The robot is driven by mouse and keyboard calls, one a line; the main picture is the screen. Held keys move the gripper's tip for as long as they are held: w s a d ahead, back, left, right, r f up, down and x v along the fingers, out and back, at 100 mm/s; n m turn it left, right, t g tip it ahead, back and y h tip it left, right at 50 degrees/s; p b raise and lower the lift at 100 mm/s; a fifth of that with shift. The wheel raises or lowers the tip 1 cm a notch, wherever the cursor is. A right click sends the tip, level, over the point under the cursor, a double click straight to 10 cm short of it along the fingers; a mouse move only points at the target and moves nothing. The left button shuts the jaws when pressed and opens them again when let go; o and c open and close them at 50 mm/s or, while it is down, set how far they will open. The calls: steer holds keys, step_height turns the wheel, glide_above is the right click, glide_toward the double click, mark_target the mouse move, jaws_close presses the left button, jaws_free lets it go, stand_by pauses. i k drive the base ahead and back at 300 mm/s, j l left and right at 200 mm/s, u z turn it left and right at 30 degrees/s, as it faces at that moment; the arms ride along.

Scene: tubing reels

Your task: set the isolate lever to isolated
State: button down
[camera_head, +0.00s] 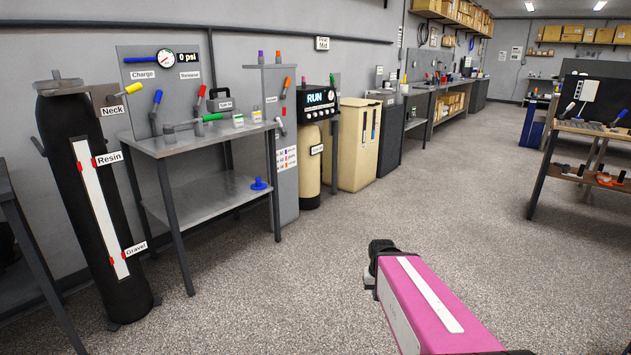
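No label reading "isolate" is legible, so I cannot tell which handle is the isolate lever. On the panel over the left bench stand a blue-handled lever (157,98) by the "Charge" label and a red-handled lever (191,87). A green handle (212,117) lies roughly level at the bench top. An orange-handled lever (286,84) tilts on the grey cabinet, with a red handle (282,109) below it. A yellow-handled lever (133,88) sits by the "Neck" label. My pink arm reaches in from the lower right, far from the handles. No gripper fingers show.
A black column (72,220) stands left of the steel bench (205,142). A "RUN" unit (317,110) and a beige cabinet (356,145) stand along the wall. A second bench (600,128) is at right. The speckled floor (300,270) between is clear.

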mark_target(287, 82)
steer(key=i+u, duration=0.1)
steer(key=i, duration=0.45)
steer(key=i+l+u, duration=0.1)
steer(key=i, duration=0.5)
steer(key=i+l+u, duration=0.1)
steer(key=i, duration=0.45)
steer(key=i+l+u, duration=0.1)
steer(key=i+l, duration=0.15)
steer(key=i, duration=0.3)
steer(key=i+l+u, duration=0.35)
steer(key=i, duration=0.15)
steer(key=i+l+u, duration=0.3)
steer(key=i, duration=0.15)
